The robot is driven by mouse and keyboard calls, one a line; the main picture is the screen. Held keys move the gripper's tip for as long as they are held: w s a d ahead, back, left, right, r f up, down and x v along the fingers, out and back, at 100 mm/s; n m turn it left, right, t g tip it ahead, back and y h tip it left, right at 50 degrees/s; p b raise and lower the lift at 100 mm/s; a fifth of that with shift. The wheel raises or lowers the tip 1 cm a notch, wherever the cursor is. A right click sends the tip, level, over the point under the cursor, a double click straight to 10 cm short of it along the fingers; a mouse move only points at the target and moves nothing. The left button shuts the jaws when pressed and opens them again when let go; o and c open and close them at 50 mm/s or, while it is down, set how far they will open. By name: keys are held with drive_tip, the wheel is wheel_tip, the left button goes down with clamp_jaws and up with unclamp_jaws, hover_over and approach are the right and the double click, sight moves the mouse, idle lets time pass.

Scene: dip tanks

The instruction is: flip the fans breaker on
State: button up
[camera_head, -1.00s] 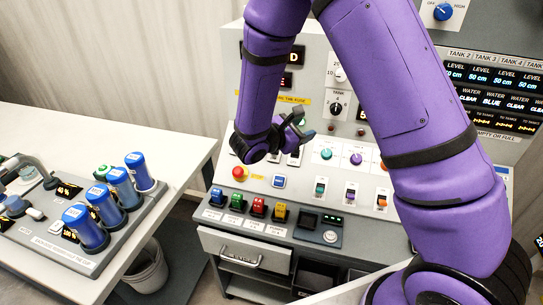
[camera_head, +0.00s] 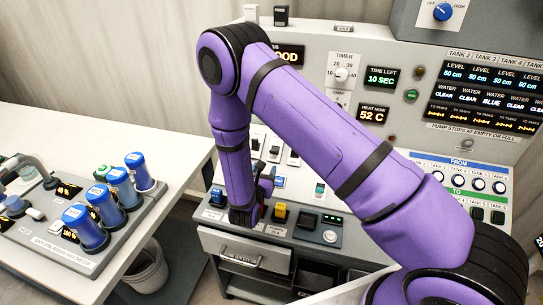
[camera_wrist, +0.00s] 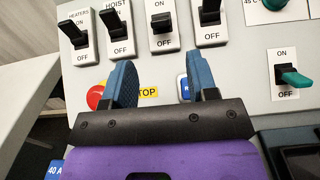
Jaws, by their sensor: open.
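A blue piece marked 40 A (camera_wrist: 55,170) shows at the lower left of the wrist view. My gripper (camera_wrist: 163,85) is open and empty, its fingers over the panel around the STOP label (camera_wrist: 147,92). In the head view it is low, over the breaker row, partly hidden.
Black lever switches (camera_wrist: 163,25), two labelled HEATERS and HOIST, line the panel beyond my fingers. A red stop button (camera_wrist: 95,97) is partly behind the left finger. A teal toggle (camera_wrist: 292,79) is at right. A table (camera_head: 165,130) with blue cylinders stands at left.

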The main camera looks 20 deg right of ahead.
sight(274, 151)
drive_tip(key=x, duration=0.8)
drive_tip(key=shift+w+d, duration=0.15)
drive_tip(key=c, duration=0.9)
